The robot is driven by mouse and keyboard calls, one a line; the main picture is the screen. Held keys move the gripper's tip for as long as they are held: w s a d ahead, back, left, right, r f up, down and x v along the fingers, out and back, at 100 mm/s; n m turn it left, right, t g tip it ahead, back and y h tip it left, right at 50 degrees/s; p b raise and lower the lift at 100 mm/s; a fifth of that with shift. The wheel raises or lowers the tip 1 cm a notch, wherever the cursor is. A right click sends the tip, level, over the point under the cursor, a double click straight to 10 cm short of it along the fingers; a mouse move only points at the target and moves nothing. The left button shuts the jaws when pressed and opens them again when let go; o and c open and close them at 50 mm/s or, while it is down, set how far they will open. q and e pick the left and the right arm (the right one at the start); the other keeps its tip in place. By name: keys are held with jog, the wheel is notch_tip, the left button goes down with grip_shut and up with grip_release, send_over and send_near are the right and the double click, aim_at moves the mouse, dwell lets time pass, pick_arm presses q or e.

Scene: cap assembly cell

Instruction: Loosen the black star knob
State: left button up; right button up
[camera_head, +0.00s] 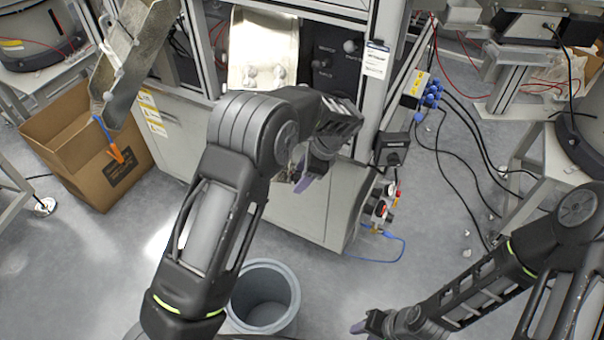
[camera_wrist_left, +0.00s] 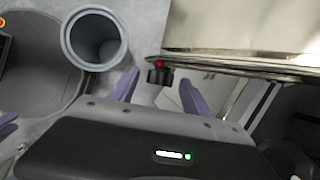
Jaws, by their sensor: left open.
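A small black knob (camera_wrist_left: 159,77) with a red part on top shows in the left wrist view, below the edge of a metal panel. Its star shape is too small to make out. My left gripper (camera_head: 302,172) is open, with its purple fingers in front of the cabinet. In the left wrist view the fingers of this gripper (camera_wrist_left: 158,90) stand apart on either side of the knob, and contact is not visible. The knob cannot be made out in the head view, where my gripper covers that area. My right gripper (camera_head: 364,327) is low, near the bottom edge, its finger gap unclear.
A grey round bin (camera_head: 264,297) stands on the floor below my left arm; it also shows in the left wrist view (camera_wrist_left: 93,38). A cardboard box (camera_head: 85,150) is at the left. Blue-ended connectors (camera_head: 421,90) and cables hang right of the cabinet (camera_head: 300,215).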

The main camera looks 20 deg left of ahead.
pick_arm(q)
grip_shut()
dwell(0.6)
